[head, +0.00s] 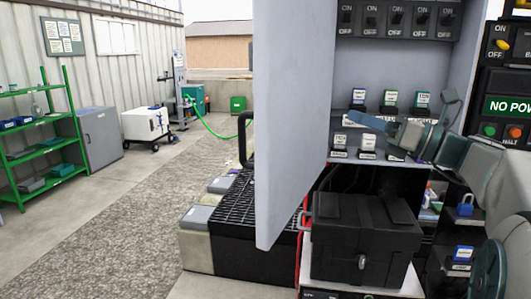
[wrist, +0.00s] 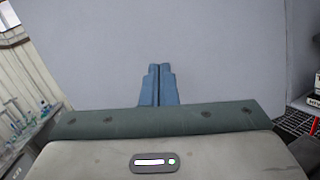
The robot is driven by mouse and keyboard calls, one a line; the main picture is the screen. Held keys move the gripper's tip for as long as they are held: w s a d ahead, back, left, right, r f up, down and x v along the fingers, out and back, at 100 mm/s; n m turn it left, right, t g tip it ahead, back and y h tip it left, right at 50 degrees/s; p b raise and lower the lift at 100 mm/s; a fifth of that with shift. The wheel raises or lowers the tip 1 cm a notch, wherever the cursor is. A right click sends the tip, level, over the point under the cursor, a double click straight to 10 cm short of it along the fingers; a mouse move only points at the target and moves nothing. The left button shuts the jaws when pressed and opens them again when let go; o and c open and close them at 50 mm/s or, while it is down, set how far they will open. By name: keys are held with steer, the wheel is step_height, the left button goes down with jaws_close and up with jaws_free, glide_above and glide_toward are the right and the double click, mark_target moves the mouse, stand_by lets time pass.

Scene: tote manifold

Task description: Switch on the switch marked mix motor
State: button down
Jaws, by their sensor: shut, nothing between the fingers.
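A row of several dark ON/OFF switches (head: 396,18) is at the top of the open grey cabinet in the head view. The frame's top edge cuts off what is above them. Their name markings are not readable, so I cannot tell which is mix motor. My gripper (head: 356,119) is below that row, in front of the cabinet's lower part, its fingers pointing left toward the open door (head: 290,120). In the wrist view its blue fingers (wrist: 160,70) are together and empty, before a plain grey surface. I cannot tell whether they touch it.
Small tagged items (head: 391,99) stand on ledges below the switches, partly behind my gripper. A black case (head: 366,238) sits beneath. A panel with NO POWER lettering (head: 508,106) is at right.

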steer(key=s+a+f+n+g+h, duration=0.1)
steer(key=a+f, duration=0.2)
steer(key=f, duration=0.1)
steer(key=s+a+f+n+g+h, duration=0.1)
steer(key=a+f+n+h, duration=0.1)
steer(key=f, duration=0.2)
steer(key=s+a+f+n+g+h, duration=0.1)
steer(key=a+f+n+g, duration=0.1)
steer(key=a+f, duration=0.1)
steer(key=shift+s+a+f+h, duration=0.3)
steer(key=shift+s+f, duration=0.1)
steer(key=shift+f, duration=0.15)
steer(key=s+f+n+g+h, duration=0.2)
steer(key=s+f+n+h, duration=0.2)
steer(key=s+f+n, duration=0.3)
steer(key=s+f+n+g+h, duration=0.2)
steer(key=s+f+n+h, duration=0.25)
steer(key=f, duration=0.45)
steer(key=s+d+f+n+h, duration=0.4)
steer(key=s+d+f+n, duration=0.1)
steer(key=n, duration=0.6)
steer(key=shift+s+f, duration=0.3)
steer(key=shift+f, duration=0.3)
steer(key=shift+d, duration=0.15)
